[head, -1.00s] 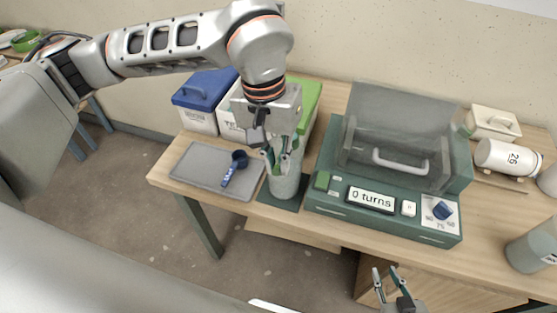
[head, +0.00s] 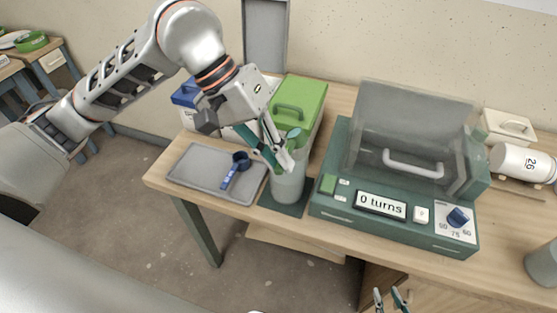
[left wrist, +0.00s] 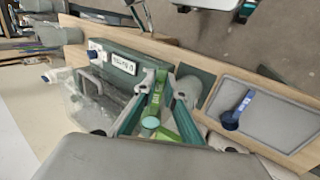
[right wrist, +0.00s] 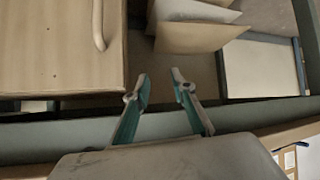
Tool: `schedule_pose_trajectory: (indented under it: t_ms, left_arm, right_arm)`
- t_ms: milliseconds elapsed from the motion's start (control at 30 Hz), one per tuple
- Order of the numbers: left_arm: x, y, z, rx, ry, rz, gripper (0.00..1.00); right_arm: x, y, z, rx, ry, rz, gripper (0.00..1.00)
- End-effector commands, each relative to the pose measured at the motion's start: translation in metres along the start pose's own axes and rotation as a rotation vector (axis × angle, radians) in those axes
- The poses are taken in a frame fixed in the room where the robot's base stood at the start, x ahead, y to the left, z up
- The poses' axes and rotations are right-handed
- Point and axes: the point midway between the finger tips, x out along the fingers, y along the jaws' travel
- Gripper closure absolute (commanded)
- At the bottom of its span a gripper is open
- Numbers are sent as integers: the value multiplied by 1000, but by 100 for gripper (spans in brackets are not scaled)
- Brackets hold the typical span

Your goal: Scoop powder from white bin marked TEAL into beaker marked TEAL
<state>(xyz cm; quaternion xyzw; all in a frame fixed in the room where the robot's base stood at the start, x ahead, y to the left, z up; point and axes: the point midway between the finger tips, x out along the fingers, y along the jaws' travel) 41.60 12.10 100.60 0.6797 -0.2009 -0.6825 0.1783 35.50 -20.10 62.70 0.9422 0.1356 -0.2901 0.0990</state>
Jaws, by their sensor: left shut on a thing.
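My left gripper (head: 282,166) is shut on a green scoop (left wrist: 155,100), just above the mouth of a grey translucent beaker (head: 288,186). The scoop's round bowl (head: 293,132) points up beside the fingers; its lower end is hard to see against the beaker. The beaker stands upright on a dark teal mat (head: 270,203) and also shows in the left wrist view (left wrist: 187,91). A white bin (head: 268,88) behind the gripper is mostly hidden, and its label cannot be read now. My right gripper (right wrist: 160,85) is open and empty, low in front of the table.
A green-lidded bin (head: 298,92) and a blue-lidded bin (head: 187,94) stand at the back. A blue scoop (head: 236,170) lies on a grey tray (head: 195,172). A teal machine (head: 385,205) with a clear cover and "0 turns" display stands right of the beaker.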

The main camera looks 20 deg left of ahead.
Motion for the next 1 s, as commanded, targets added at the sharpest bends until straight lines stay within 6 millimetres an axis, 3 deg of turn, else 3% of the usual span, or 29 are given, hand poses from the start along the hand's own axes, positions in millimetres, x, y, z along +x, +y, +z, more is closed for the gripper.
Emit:
schedule_pose_trajectory:
  t_ms: [400,800,1000]
  left_arm:
    - [4,-6,0,-5,-3,149,100]
    - [2,-8,-1,-6,-3,274,100]
    - [2,-9,-1,-7,-2,332,100]
  right_arm:
    - [14,-2,34,-18,-30,3,75]
    - [28,9,38,-46,-15,25,75]
    - [31,6,53,-56,-36,22,75]
